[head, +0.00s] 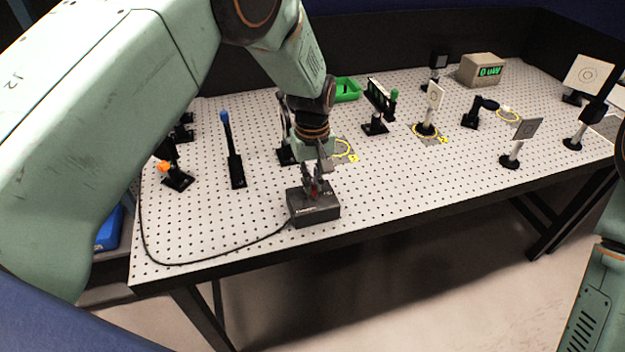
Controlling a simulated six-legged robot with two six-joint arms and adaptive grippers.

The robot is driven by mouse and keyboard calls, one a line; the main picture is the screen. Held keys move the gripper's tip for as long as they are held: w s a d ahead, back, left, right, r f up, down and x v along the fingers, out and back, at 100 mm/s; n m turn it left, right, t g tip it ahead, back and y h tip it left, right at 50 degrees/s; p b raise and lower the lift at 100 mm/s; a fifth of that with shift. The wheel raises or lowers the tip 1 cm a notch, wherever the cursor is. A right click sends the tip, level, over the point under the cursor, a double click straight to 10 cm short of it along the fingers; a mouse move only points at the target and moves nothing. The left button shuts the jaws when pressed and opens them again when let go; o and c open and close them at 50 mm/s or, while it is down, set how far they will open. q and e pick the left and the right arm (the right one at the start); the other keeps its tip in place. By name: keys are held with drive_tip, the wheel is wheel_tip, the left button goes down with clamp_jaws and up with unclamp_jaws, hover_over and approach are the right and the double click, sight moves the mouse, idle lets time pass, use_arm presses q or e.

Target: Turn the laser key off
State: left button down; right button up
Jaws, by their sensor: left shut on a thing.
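The laser key box (315,212) is a small dark box near the front edge of the perforated table, with a black cable leaving its left side. My left gripper (314,184) comes down from above onto the top of the box. It is shut on the small key there, of which only a bit of red shows between the fingers. The key's turn angle is hidden by the fingers. My right gripper is out of view; only part of my right arm shows at the right edge.
The optical table (400,185) carries several posts and mounts behind the box. A beige power meter (481,70) reads "0 uW" in green. A green tray (346,90) stands at the back. A black post with a blue top (232,150) is to the left. Bare table lies right of the box.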

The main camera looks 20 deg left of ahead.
use_arm(q)
drive_tip(key=c, duration=1.5)
unclamp_jaws()
drive_tip(key=shift+o, duration=0.2)
wheel_tip(320, 180, up, 12)
